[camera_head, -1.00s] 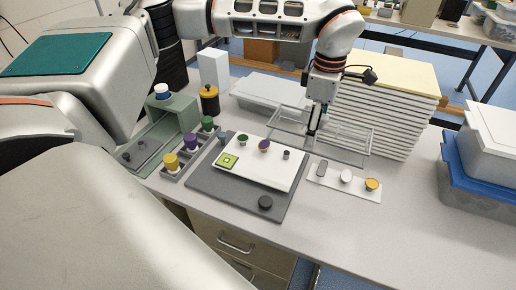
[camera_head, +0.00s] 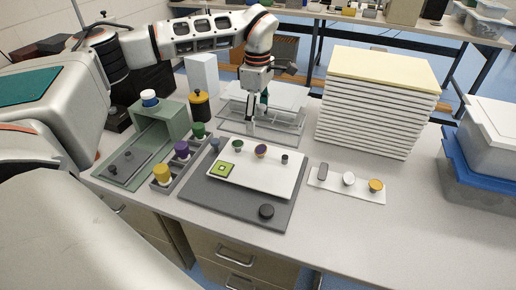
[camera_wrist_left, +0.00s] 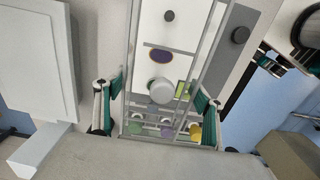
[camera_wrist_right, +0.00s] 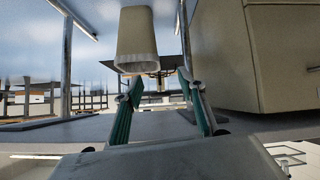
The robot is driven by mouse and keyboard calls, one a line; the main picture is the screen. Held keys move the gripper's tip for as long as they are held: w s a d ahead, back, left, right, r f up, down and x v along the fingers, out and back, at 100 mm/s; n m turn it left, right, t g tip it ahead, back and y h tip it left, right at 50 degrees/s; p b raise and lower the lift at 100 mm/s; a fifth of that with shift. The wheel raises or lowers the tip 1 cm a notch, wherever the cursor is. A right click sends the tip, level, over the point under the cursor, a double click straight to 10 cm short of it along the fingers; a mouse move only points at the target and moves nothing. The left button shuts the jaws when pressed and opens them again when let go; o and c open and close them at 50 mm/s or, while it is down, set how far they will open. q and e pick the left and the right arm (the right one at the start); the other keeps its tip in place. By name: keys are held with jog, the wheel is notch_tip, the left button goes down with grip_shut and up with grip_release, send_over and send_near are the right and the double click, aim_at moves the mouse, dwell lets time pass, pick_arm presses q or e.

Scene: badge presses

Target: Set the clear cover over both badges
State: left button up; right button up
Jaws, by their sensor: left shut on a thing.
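The clear cover (camera_head: 290,128), a see-through open-framed box, hangs at the back of the white board (camera_head: 270,183). My left gripper (camera_head: 251,125) is shut on it; in the left wrist view the cover's bars (camera_wrist_left: 129,60) run between my left fingers (camera_wrist_left: 160,98). A yellow-green square badge (camera_head: 221,170) lies at the board's left front. A purple oval badge (camera_head: 260,151) lies near its back edge, and shows in the left wrist view (camera_wrist_left: 160,56). Whether the cover touches anything is unclear. My right gripper (camera_wrist_right: 163,103) is open and empty, seen only in its own wrist view.
The board lies on a dark grey mat (camera_head: 240,212) with a black knob (camera_head: 266,211). A rack of coloured stamps (camera_head: 172,172) and a green press (camera_head: 165,125) stand left. A white strip (camera_head: 335,185) with small parts lies right. A tall white stack (camera_head: 370,105) stands behind right.

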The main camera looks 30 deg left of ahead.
aim_at(258, 148)
pick_arm(q)
notch_tip(258, 148, down, 12)
jog(key=shift+r+b, duration=0.2)
jog(key=shift+b, duration=0.55)
jog(key=o, duration=1.2)
jog(key=shift+f, duration=0.1)
jog(key=shift+c, duration=0.2)
pick_arm(e)
jog(key=shift+w+d+f, duration=0.25)
jog(key=shift+w+f, duration=0.05)
jog(key=shift+f, duration=0.1)
jog(key=shift+f, duration=0.1)
pick_arm(q)
notch_tip(258, 148, up, 11)
jog(key=shift+r+p, duration=0.1)
jog(key=shift+p, duration=0.75)
jog(key=shift+r, duration=0.55)
pick_arm(e)
jog(key=shift+s+a+r, duration=0.2)
jog(key=shift+a+r, duration=0.05)
jog(key=shift+r, duration=0.4)
jog(key=shift+s, duration=0.1)
